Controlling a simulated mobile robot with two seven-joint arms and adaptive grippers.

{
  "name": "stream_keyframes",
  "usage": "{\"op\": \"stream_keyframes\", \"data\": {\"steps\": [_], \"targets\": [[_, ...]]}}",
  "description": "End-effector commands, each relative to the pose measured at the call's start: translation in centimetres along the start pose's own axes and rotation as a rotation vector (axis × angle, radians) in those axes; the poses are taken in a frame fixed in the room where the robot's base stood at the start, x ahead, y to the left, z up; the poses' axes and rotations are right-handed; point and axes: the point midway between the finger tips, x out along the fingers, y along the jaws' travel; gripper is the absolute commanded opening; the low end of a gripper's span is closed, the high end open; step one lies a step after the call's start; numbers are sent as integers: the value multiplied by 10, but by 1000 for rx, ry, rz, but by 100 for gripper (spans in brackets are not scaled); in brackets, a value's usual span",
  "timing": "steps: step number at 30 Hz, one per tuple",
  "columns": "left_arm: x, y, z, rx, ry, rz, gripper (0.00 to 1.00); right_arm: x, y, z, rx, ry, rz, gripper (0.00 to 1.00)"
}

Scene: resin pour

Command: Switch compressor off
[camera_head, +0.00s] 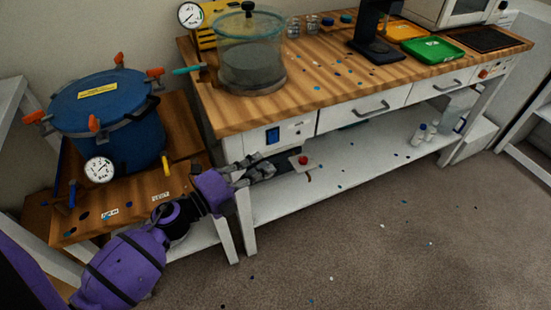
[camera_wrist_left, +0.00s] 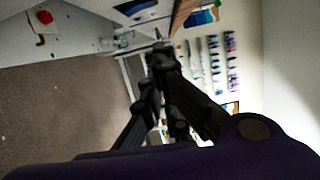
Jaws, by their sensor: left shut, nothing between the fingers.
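No machine in view is clearly marked as the compressor. A blue rocker switch (camera_head: 272,136) sits on the white front panel (camera_head: 295,130) under the wooden worktop. A red button on a small pale plate (camera_head: 303,160) is on the lower white shelf, and the red button also shows in the left wrist view (camera_wrist_left: 44,17). My left gripper (camera_head: 262,169) is shut and empty, just below the blue switch and left of the red button. It appears apart from both. The gripper's dark fingers fill the middle of the left wrist view (camera_wrist_left: 158,65). My right gripper is not in view.
A blue pressure pot (camera_head: 105,110) with orange clamps and a gauge (camera_head: 99,170) stands on the low wooden stand at left. A clear chamber (camera_head: 250,60) stands on the worktop (camera_head: 300,95). Bottles (camera_head: 420,133) stand at the shelf's right. The carpet in front is open.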

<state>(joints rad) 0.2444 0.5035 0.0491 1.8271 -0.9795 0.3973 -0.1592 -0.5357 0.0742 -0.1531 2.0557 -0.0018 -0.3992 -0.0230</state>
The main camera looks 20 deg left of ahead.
Motion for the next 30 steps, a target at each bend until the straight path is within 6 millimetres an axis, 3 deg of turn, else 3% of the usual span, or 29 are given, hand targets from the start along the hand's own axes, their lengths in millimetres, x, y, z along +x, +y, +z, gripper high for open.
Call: {"op": "stream_keyframes", "data": {"steps": [3, 9, 26, 30], "targets": [[-20, 1, -1, -1, 0, 2, 0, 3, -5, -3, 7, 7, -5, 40], [-33, -2, 0, 1, 1, -1, 0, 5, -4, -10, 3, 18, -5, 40], [-34, -2, 0, -3, -1, -1, 0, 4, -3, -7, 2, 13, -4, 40], [-34, -5, 18, -73, -82, -11, 0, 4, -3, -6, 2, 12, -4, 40]]}}
